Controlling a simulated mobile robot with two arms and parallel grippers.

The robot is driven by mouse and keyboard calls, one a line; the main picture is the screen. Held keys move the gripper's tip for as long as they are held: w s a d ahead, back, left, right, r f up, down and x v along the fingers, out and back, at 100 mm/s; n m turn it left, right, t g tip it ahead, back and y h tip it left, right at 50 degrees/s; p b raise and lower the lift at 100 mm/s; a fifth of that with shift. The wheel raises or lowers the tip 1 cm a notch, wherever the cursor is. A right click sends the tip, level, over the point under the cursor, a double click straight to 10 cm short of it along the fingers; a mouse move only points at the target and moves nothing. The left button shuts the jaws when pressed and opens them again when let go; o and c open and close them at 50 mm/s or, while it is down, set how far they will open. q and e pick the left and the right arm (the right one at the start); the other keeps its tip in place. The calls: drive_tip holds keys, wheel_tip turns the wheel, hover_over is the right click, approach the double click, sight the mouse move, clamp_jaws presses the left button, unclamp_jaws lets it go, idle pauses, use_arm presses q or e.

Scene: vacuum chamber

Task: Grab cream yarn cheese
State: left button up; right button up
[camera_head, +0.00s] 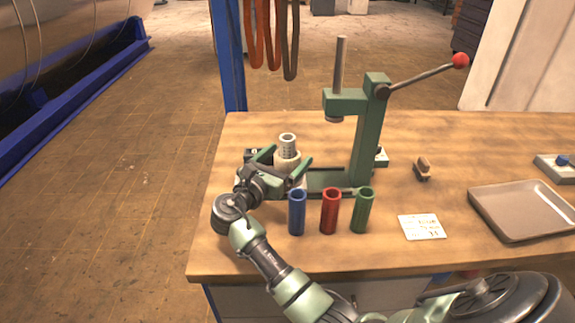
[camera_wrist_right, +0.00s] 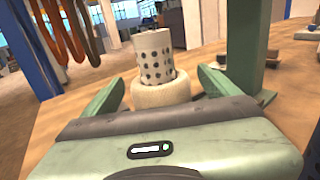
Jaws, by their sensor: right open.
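The cream yarn cheese (camera_head: 287,161) is a squat ring-shaped roll near the left end of the bench, with a pale perforated tube (camera_head: 287,143) standing upright out of its middle. My right gripper (camera_head: 284,163) is open, with one finger on each side of the yarn. In the right wrist view, the cream yarn (camera_wrist_right: 160,94) and the dotted tube (camera_wrist_right: 154,56) appear between the open fingers (camera_wrist_right: 160,86). I cannot tell whether either finger touches the yarn. Its lower part is hidden by the gripper. My left gripper does not show.
A green arbor press (camera_head: 366,130) with a red-knobbed lever stands just right of the yarn. Blue (camera_head: 297,213), red (camera_head: 329,212) and green (camera_head: 362,212) tubes stand in front. A label card (camera_head: 422,227) and a tray (camera_head: 535,234) lie to the right.

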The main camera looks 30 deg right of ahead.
drive_tip(key=shift+w+d, duration=0.15)
drive_tip(key=shift+d, duration=0.15)
drive_tip(key=shift+a, duration=0.1)
drive_tip(key=c, duration=1.5)
drive_tip(key=shift+c, duration=0.6)
drive_tip(key=shift+r, duration=0.15)
